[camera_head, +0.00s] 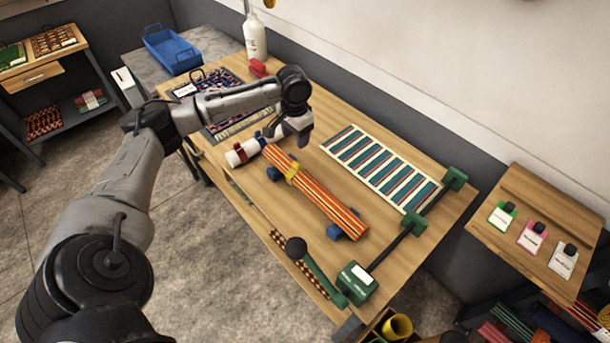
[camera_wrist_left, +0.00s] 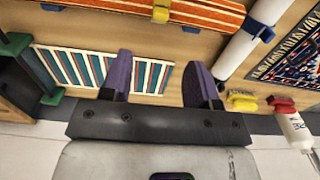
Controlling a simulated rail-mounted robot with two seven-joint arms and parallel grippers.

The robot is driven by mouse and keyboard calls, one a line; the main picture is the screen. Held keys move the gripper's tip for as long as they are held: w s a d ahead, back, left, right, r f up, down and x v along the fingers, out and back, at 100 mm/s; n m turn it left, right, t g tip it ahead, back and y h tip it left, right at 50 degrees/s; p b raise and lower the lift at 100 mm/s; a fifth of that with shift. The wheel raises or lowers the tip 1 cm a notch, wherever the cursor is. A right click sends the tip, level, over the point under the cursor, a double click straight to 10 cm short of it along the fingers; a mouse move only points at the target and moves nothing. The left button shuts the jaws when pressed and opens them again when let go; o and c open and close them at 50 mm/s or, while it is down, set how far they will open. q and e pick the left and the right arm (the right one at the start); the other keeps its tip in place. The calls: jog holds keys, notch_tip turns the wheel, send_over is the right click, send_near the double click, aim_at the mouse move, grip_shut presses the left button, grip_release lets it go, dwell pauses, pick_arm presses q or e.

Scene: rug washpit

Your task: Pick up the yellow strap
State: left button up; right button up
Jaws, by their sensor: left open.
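A yellow band (camera_head: 293,172) is wrapped around a rolled orange striped rug (camera_head: 325,197) on the wooden table; it also shows at the top of the left wrist view (camera_wrist_left: 160,11). A second yellow piece (camera_wrist_left: 243,100) lies loose by a red piece (camera_wrist_left: 281,104) in the left wrist view. My arm hides it in the head view, and I cannot tell which of the two is the strap. My left gripper (camera_head: 302,138) is over the table beyond the rolled rug. Its purple fingers (camera_wrist_left: 160,78) are apart and empty, touching neither yellow thing. My right gripper is not in view.
A white roll (camera_head: 243,152) with red and blue bands lies left of the orange roll. A flat striped rug (camera_head: 382,168) lies right of my gripper. A white bottle (camera_head: 255,38) stands near the wall. A green-ended bar (camera_head: 395,240) crosses the table's right end.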

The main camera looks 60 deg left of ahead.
pick_arm(q)
send_over(296, 163)
jog(key=f, duration=0.6)
jog(key=shift+a+f+b, duration=0.2)
jog(key=shift+f+b, duration=0.15)
jog(key=shift+d+f+b, duration=0.2)
jog(key=shift+f+b, duration=0.15)
jog(key=shift+f, duration=2.8)
jog(key=c, duration=0.9)
